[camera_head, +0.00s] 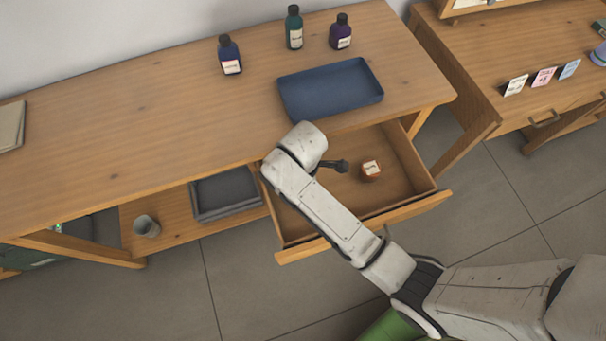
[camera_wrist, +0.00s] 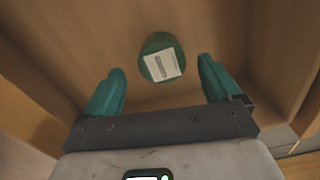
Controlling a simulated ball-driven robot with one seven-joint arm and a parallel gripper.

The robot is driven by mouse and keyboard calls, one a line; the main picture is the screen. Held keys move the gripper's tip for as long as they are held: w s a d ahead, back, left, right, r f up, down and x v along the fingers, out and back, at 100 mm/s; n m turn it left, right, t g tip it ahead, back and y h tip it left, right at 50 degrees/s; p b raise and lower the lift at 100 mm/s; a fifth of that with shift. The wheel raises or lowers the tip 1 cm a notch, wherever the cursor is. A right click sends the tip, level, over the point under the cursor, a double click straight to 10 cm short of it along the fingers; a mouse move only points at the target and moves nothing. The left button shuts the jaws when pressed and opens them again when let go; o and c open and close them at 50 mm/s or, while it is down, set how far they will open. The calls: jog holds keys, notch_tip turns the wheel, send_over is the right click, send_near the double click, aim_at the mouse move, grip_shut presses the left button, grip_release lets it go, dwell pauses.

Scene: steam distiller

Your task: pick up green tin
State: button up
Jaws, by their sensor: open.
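The green tin (camera_wrist: 148,44) stands in the wooden drawer in the wrist view, a round tin with a pale square label on top. My gripper (camera_wrist: 160,66) is open, with one teal finger on each side of the picture. The tin lies ahead, between the lines of the two fingers, and I see no finger touching it. In the head view, my arm reaches over the open drawer (camera_head: 408,150) and hides the fingers. I cannot make out the green tin there.
An orange-red tin (camera_head: 371,173) with a pale label sits at the drawer's right. The drawer walls stand close around my gripper. Above, the table holds a blue tray (camera_head: 332,108) and several dark bottles. A grey tray (camera_head: 225,212) and a cup (camera_head: 146,226) are on the lower shelf.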

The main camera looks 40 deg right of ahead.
notch_tip(320, 180, down, 4)
jog(key=shift+s+f, duration=0.15)
jog(key=shift+f, duration=0.1)
jog(key=c, duration=1.2)
